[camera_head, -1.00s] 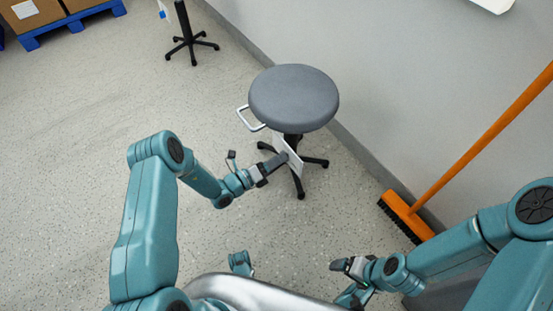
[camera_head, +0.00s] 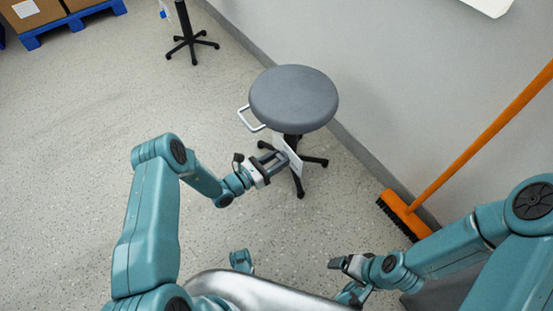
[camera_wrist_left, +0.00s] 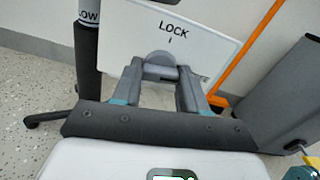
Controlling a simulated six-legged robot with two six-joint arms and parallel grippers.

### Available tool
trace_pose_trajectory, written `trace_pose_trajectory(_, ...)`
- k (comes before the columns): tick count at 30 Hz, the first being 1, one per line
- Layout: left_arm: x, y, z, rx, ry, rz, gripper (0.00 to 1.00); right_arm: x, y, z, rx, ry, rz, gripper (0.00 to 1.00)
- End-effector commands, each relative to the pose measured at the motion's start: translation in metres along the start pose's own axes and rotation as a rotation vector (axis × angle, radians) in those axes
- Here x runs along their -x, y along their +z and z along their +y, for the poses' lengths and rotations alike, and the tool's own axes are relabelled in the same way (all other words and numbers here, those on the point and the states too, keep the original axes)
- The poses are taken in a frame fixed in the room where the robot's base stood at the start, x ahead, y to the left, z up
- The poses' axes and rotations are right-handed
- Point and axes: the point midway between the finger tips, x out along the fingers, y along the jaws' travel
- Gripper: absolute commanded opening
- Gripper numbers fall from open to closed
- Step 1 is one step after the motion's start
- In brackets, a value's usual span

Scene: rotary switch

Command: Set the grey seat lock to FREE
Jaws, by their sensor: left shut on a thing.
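The stool (camera_head: 293,97) has a round grey seat, a handle at its left and a black post and feet. A white plate (camera_head: 290,155) is mounted below the seat. In the left wrist view the plate (camera_wrist_left: 222,40) reads LOCK with a small mark under the word. My left gripper (camera_head: 277,163) is at the plate. In the left wrist view its fingers (camera_wrist_left: 160,78) are shut on the grey seat lock (camera_wrist_left: 160,62), a rounded knob just below LOCK.
An orange broom (camera_head: 480,145) leans on the wall at the right, its head on the floor. Another black stool base (camera_head: 192,42) stands at the back. Boxes on a blue pallet (camera_head: 75,24) are at the far left. The floor at left is clear.

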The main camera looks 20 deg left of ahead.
Motion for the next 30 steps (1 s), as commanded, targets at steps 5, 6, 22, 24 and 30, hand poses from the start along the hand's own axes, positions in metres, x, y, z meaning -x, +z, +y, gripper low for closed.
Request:
trace_pose_trajectory(5, 0.0006, 0.0008, 0.0011, -0.089, 0.003, -0.002, 0.12, 0.0018, 0.0006, -0.0010, 0.001, 0.000, -0.001, 0.88)
trace_pose_trajectory(6, 0.0006, 0.0008, 0.0011, -0.103, 0.003, -0.002, 0.12, 0.0020, 0.0006, -0.0011, 0.002, 0.000, -0.002, 0.88)
trace_pose_trajectory(22, 0.0007, 0.0003, 0.0010, -0.166, 0.002, -0.001, 0.12, 0.0026, 0.0008, -0.0015, 0.002, 0.000, -0.002, 0.88)
trace_pose_trajectory(24, 0.0007, 0.0003, 0.0010, -0.166, 0.002, -0.001, 0.12, 0.0026, 0.0008, -0.0015, 0.002, 0.000, -0.002, 0.88)
trace_pose_trajectory(30, 0.0006, 0.0002, 0.0009, -0.165, 0.002, -0.001, 0.68, 0.0026, 0.0007, -0.0014, 0.002, 0.000, -0.002, 0.88)
